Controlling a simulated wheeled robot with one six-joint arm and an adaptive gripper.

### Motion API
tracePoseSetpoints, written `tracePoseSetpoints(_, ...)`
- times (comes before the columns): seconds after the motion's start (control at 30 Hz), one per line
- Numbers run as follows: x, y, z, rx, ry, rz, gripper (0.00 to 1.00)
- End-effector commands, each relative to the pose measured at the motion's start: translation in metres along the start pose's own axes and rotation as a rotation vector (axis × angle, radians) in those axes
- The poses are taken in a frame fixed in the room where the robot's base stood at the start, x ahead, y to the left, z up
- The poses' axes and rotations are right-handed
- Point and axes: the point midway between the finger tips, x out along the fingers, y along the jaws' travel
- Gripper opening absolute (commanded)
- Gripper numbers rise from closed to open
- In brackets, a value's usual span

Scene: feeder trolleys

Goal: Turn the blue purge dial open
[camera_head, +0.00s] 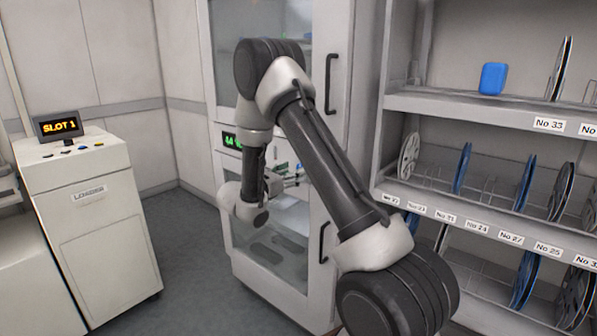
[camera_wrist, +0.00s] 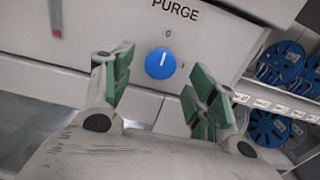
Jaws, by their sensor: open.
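The blue purge dial (camera_wrist: 160,63) is round with a white pointer line, set in a white panel under the word PURGE. Its line points up toward the 0 mark; a second mark, like a 1, is to its lower right. My gripper (camera_wrist: 162,78) is open, with green-padded fingers to the left and right of the dial in the picture. Nothing is between the fingers, and I cannot tell how far they are from the panel. In the head view my gripper (camera_head: 292,180) is at the front of the white cabinet (camera_head: 347,150), partly behind my arm; the dial is hidden there.
The cabinet has glass doors with dark handles (camera_head: 330,84) and a green display (camera_head: 232,141). A shelf rack (camera_head: 450,104) with reels and a blue box (camera_head: 493,78) stands at right. A loader unit (camera_head: 95,222) showing SLOT 1 stands left; floor between is clear.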

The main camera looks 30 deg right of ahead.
Motion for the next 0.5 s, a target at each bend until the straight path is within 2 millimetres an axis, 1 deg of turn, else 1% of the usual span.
tracePoseSetpoints(0.03,0.009,-0.001,0.000,0.000,0.000,-0.003,0.58)
tracePoseSetpoints(0.1,0.020,-0.001,0.000,0.000,0.001,-0.003,0.58)
tracePoseSetpoints(0.2,0.030,-0.001,0.000,0.001,0.002,-0.003,0.58)
tracePoseSetpoints(0.33,0.036,0.000,0.000,0.000,0.002,0.000,0.58)
tracePoseSetpoints(0.5,0.037,0.000,-0.001,0.000,0.002,0.000,0.58)
